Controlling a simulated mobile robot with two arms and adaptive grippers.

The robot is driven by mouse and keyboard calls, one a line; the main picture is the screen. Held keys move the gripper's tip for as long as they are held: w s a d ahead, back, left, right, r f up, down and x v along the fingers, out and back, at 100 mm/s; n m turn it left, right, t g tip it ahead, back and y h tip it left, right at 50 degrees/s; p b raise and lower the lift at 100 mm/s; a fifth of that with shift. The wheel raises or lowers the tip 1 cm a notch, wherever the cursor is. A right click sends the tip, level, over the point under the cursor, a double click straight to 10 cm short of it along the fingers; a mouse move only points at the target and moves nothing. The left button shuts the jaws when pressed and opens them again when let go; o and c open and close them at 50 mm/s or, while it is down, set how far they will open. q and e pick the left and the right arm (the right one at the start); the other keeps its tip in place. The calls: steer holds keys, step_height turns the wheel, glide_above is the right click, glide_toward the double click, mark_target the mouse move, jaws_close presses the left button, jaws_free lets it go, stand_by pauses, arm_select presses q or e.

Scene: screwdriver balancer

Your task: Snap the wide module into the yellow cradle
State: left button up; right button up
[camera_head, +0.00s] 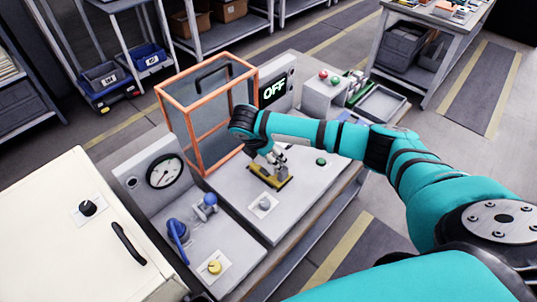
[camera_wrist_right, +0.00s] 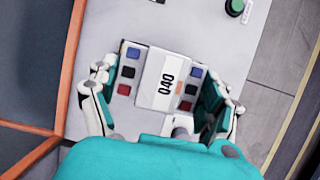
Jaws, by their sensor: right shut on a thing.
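The yellow cradle (camera_head: 270,177) is on the grey bench top in the head view, directly below my right gripper (camera_head: 268,157). In the right wrist view, the wide module (camera_wrist_right: 158,82) is a pale block with a white label reading 040 and blue, dark and red squares on it. The fingers of my right gripper (camera_wrist_right: 165,100) are at its two sides, shut on it. In the head view the module is small and mostly hidden by the gripper. I cannot tell whether it touches the cradle. The cradle is hidden in the wrist view. My left gripper is not in view.
An orange-framed clear guard (camera_head: 207,110) stands behind and left of the gripper. An OFF display (camera_head: 275,89) is behind it. A gauge panel (camera_head: 163,172) stands left.

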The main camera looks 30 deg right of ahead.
steer(key=shift+o, duration=0.2)
steer(key=shift+s+f+p, duration=0.3)
steer(key=shift+f+p, duration=0.1)
steer(key=shift+f, duration=0.25)
steer(key=shift+c, duration=0.6)
steer(key=shift+r, duration=0.1)
steer(key=shift+d+p, duration=0.1)
steer(key=shift+p, duration=0.45)
steer(key=shift+c, duration=0.6)
steer(key=shift+w+d+p, duration=0.15)
steer(key=shift+d+p, duration=0.1)
steer(key=shift+p, duration=0.15)
steer(key=shift+c, duration=0.3)
